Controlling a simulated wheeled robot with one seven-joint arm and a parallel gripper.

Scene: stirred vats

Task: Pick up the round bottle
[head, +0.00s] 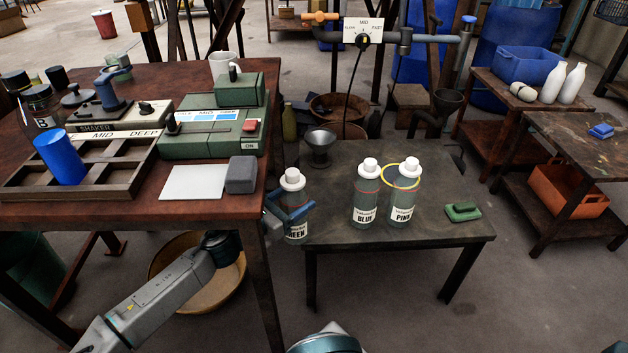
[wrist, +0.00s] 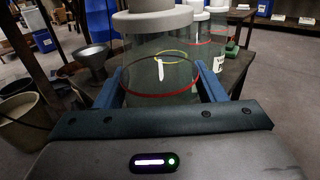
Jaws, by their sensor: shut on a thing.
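A clear round bottle (head: 293,183) with a white cap and a partly covered label ending in "EEN" is at the left end of the small dark table (head: 330,232). My gripper (head: 288,215) has its blue fingers shut on its sides. In the wrist view the bottle (wrist: 150,55) fills the space between the fingers (wrist: 160,90), with a red ring around it. It looks upright; I cannot tell whether its base touches the table. Two similar bottles, BLUE (head: 365,195) and PINK (head: 404,195), stand to its right, a yellow ring at PINK's upper part.
A green object (head: 463,211) lies at the small table's right. A metal funnel (head: 319,143) is behind the held bottle. The brown bench (head: 215,212) with a grey block (head: 241,174) is close on the left. A shelf with white bottles (head: 552,83) stands at the right.

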